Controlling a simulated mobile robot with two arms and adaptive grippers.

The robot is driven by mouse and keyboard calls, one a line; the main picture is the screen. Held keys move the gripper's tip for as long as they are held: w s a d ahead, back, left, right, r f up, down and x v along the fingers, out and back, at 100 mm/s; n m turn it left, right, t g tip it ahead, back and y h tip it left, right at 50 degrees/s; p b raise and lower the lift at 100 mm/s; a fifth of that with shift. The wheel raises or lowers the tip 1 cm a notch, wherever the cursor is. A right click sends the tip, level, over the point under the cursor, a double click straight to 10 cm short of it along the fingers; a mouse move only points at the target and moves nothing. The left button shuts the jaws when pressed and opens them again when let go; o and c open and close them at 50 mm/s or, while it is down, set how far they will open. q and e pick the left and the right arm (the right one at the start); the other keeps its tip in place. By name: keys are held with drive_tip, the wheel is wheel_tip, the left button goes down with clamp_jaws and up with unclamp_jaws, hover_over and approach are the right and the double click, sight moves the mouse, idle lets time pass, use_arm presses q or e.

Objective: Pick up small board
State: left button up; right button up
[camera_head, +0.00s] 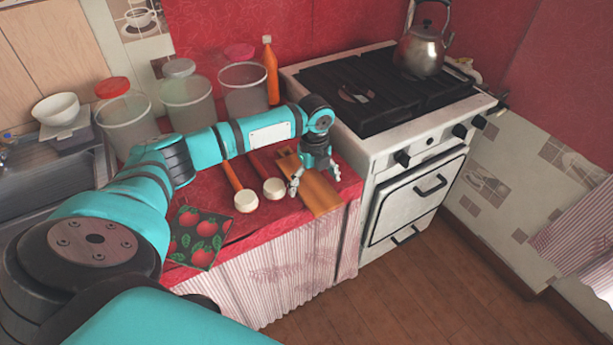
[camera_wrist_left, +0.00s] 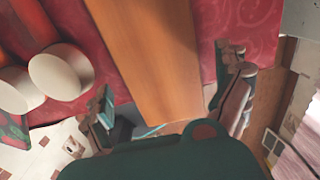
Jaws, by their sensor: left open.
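The small board (camera_head: 318,196) is a brown wooden cutting board lying on the red oilcloth counter, its near end at the counter's front edge. My left gripper (camera_head: 315,180) is open above the board, with one finger towards each long side. In the left wrist view the board (camera_wrist_left: 150,50) runs between the two spread fingers of the gripper (camera_wrist_left: 170,110). No contact with the board can be made out. The far part of the board is partly hidden by my arm in the head view. My right gripper is not in view.
Two mallet-like tools with pale heads (camera_head: 246,201) lie left of the board. A strawberry-patterned mat (camera_head: 198,238) lies further left. Lidded jars (camera_head: 243,90) and an orange bottle (camera_head: 271,72) stand behind. The white stove (camera_head: 420,140) with a kettle (camera_head: 421,52) is close on the right.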

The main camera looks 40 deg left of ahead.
use_arm(q)
drive_tip(key=shift+f, duration=0.35)
drive_tip(key=shift+c, duration=0.4)
drive_tip(key=c, duration=1.1)
drive_tip(key=shift+r, duration=0.2)
drive_tip(key=shift+c, duration=0.8)
